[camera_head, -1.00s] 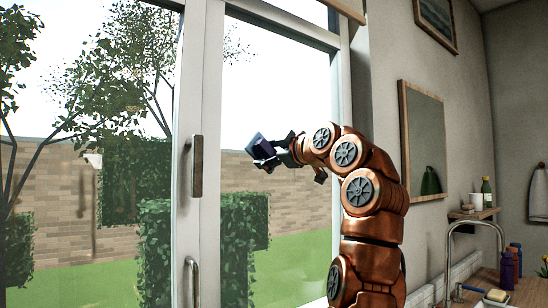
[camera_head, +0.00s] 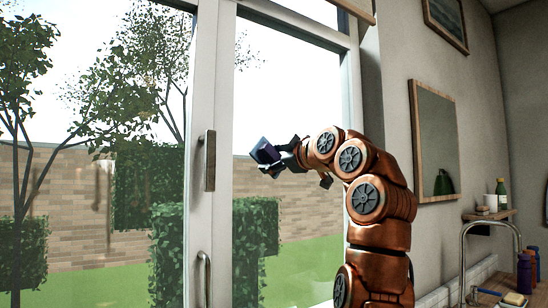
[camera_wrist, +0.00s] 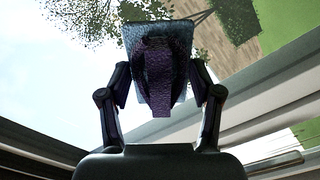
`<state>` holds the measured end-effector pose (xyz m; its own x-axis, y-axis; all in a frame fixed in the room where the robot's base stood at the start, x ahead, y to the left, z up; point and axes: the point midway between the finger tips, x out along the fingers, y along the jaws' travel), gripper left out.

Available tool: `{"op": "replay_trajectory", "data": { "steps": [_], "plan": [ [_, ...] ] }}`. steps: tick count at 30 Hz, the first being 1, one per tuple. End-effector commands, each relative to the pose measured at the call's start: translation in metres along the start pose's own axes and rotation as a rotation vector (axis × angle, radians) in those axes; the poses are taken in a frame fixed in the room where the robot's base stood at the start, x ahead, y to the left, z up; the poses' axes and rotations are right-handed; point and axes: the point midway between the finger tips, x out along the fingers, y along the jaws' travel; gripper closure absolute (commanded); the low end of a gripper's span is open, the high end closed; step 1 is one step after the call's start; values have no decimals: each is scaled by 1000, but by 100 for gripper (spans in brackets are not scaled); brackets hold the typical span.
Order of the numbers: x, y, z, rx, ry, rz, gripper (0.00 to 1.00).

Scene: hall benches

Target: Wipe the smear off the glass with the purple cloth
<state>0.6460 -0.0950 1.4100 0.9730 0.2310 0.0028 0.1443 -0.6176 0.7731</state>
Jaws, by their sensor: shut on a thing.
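My gripper (camera_head: 279,155) is raised in front of the right-hand window pane (camera_head: 300,100) and is shut on the purple cloth (camera_head: 264,152). In the wrist view the cloth (camera_wrist: 158,70) is folded dark purple, with a paler blue-grey flat part behind it, between the two fingers. A brownish, streaky smear (camera_head: 106,185) shows on the left-hand glass (camera_head: 70,130), over the brick wall outside. The white door post stands between the smear and my gripper. I cannot tell whether the cloth touches the glass.
The white post (camera_head: 225,120) carries a dark upright handle (camera_head: 209,160) and a lower curved handle (camera_head: 204,275). At the right are a mirror (camera_head: 433,140), a small shelf with bottles (camera_head: 488,213), a tap (camera_head: 490,225) and a counter with a sponge (camera_head: 514,299).

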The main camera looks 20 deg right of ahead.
Motion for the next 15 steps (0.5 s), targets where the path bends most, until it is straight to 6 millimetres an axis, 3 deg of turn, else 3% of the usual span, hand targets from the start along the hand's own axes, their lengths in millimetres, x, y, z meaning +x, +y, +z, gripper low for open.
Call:
{"op": "replay_trajectory", "data": {
  "steps": [15],
  "plan": [
    [0,22,30,4,-7,-2,64]
  ]
}}
